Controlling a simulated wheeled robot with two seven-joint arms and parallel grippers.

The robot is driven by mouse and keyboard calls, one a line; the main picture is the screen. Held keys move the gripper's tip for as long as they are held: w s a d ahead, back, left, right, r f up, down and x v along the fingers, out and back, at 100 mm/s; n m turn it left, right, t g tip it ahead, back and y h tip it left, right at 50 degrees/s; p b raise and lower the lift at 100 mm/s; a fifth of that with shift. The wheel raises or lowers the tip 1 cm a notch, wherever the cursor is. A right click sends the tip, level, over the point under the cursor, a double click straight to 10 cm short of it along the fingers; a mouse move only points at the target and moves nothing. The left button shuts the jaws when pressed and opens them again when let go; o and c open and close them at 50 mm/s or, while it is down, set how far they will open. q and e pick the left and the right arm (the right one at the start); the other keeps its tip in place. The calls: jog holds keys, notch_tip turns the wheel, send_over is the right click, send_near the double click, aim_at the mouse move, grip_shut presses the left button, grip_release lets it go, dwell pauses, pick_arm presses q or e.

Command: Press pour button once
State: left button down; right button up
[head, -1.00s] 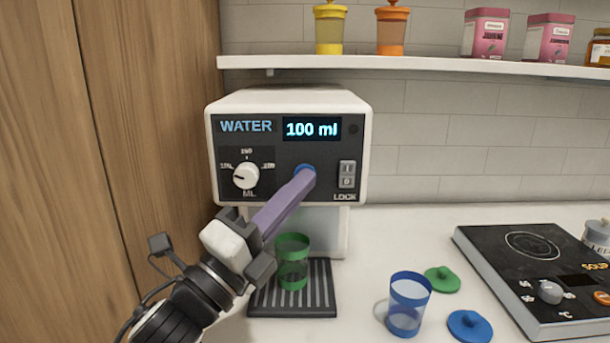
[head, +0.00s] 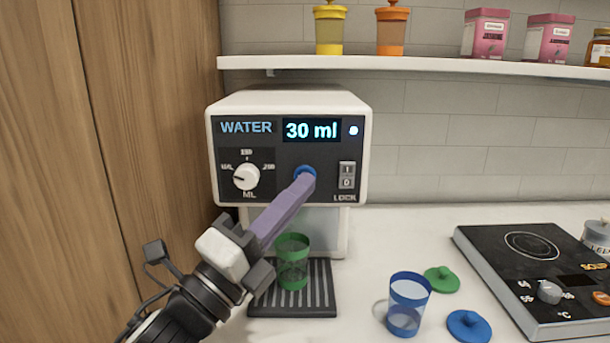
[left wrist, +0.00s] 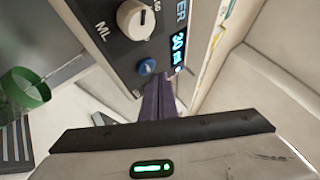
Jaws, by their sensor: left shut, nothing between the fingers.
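The white water dispenser (head: 230,108) stands against the tiled wall. Its display (head: 312,130) reads 30 ml, and a small light (head: 353,130) beside it is lit. The blue round pour button (head: 305,170) is on the front panel; it also shows in the left wrist view (left wrist: 146,67). My left gripper (head: 306,182) is shut and empty, its purple fingers pointing at the button. The tips are right by its lower edge; I cannot tell if they touch. A green cup (head: 292,262) stands on the drip tray (head: 322,290) under the dispenser. My right gripper is not in view.
A dial (head: 246,177) and a lock switch (head: 347,175) flank the button. A blue cup (head: 407,305), green lid (head: 442,280) and blue lid (head: 469,325) are on the counter. A hot plate (head: 540,275) is at right; a shelf (head: 420,66) runs above.

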pick_arm(q)
jog(key=shift+s, duration=0.1)
jog(key=shift+s+p, duration=0.3)
jog(key=shift+s, duration=2.1)
